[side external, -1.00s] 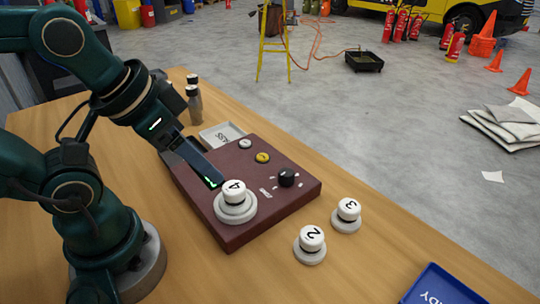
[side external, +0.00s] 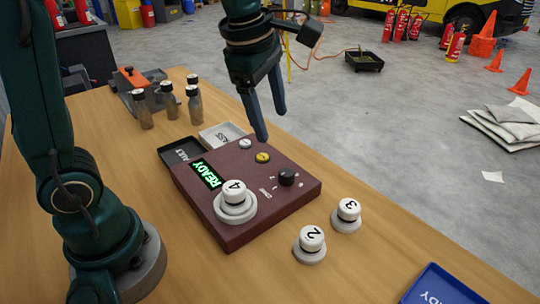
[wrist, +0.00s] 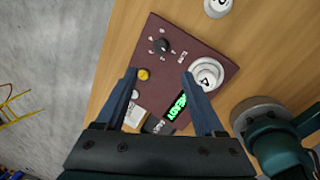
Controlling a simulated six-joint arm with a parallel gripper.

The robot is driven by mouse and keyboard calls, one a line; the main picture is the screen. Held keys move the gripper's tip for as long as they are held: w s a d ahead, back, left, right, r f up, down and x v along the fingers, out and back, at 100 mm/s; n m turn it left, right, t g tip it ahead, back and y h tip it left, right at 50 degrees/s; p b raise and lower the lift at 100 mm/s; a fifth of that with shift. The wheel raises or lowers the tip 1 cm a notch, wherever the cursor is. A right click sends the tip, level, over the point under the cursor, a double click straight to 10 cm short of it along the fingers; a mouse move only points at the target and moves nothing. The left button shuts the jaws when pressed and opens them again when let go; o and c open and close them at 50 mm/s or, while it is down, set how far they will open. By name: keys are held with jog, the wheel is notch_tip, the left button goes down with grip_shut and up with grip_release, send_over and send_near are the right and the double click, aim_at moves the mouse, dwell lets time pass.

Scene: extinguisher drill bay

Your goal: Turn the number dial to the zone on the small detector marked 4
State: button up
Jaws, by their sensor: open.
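The number dial is a black knob (side external: 287,177) on the right part of a dark red panel (side external: 245,232), with small marks around it; which number it points at is too small to tell. It also shows in the wrist view (wrist: 162,45). The small white detector marked 4 (side external: 234,191) sits upright on a round base on the panel. My gripper (side external: 271,126) is open and empty, pointing down above the panel's far edge, near the yellow button (side external: 262,157). In the wrist view my fingers (wrist: 159,73) are spread, with the dial beyond their tips.
A green READY display (side external: 208,173) is lit on the panel. Detectors marked 2 (side external: 311,240) and 3 (side external: 347,212) stand on the table at right. Behind the panel are a dark tray (side external: 178,151), a pale tray (side external: 219,133) and several bottles (side external: 168,97). A blue tray (side external: 445,287) lies front right.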

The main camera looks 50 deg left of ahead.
aim_at(287, 172)
jog(key=w+f, duration=0.1)
jog(key=w+f+n+g, duration=0.1)
jog(key=f, duration=0.1)
jog(key=w+f+n, duration=0.1)
jog(key=w+f, duration=0.1)
jog(key=shift+d+f+g, duration=0.1)
jog(key=shift+f+g, duration=0.1)
jog(key=shift+g, duration=0.6)
notch_tip(287, 172, down, 8)
jog(key=shift+w+f, duration=0.1)
jog(key=shift+c, duration=0.3)
grip_shut()
